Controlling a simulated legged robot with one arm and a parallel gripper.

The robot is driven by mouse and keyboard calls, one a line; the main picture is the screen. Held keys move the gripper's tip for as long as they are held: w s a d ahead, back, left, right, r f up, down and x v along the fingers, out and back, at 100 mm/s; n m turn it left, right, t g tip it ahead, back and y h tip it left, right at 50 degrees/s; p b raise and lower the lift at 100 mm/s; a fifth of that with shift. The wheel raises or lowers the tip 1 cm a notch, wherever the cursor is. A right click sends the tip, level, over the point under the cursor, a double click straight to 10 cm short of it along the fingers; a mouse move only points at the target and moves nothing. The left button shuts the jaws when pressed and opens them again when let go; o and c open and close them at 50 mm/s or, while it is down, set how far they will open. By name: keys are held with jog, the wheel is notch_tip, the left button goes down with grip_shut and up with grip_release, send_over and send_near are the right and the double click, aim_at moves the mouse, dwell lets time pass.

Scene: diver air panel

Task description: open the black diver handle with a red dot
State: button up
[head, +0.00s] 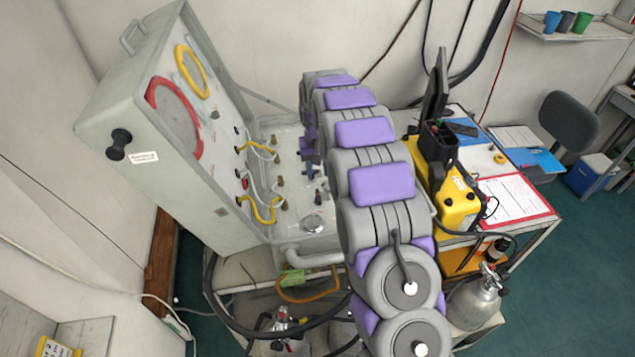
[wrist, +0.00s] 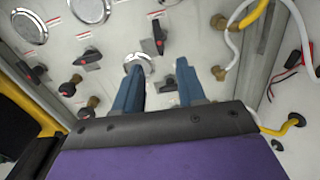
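The wrist view shows several black handles on the white panel. One black handle (wrist: 158,38) is above the gap between my fingers and has a small reddish mark. Another black handle (wrist: 90,57) with a red mark is to the left, and a third black handle (wrist: 32,72) with a red mark is at the far left. A small dark part (wrist: 168,86) shows between the fingers; I cannot tell whether it is a handle. My gripper (wrist: 160,88) has its two blue fingers apart. In the head view my gripper (head: 306,152) is over the panel, partly hidden by my arm.
The open grey case (head: 215,215) has gauges on its upright lid. Yellow hoses (head: 262,210) and white hoses run between lid and panel. To the right, a yellow case (head: 458,208) and a red-edged paper (head: 515,202) lie on the cart. Brass fittings (wrist: 68,89) stick up from the panel.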

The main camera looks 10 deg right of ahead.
notch_tip(320, 180, up, 8)
jog(key=shift+s, duration=0.1)
dwell(0.6)
jog(key=s+r+b, duration=0.2)
jog(key=s, duration=0.9)
jog(key=s+r+b, duration=0.2)
jog(key=s, duration=0.8)
jog(key=s+f+g+b, duration=0.1)
jog(key=s+f, duration=0.3)
jog(key=s, duration=1)
jog(key=s+f+b, duration=0.4)
jog(key=s, duration=1)
jog(key=shift+a+f+n+g, duration=0.15)
jog(key=shift+f+n+g, duration=0.15)
jog(key=shift+g, duration=0.1)
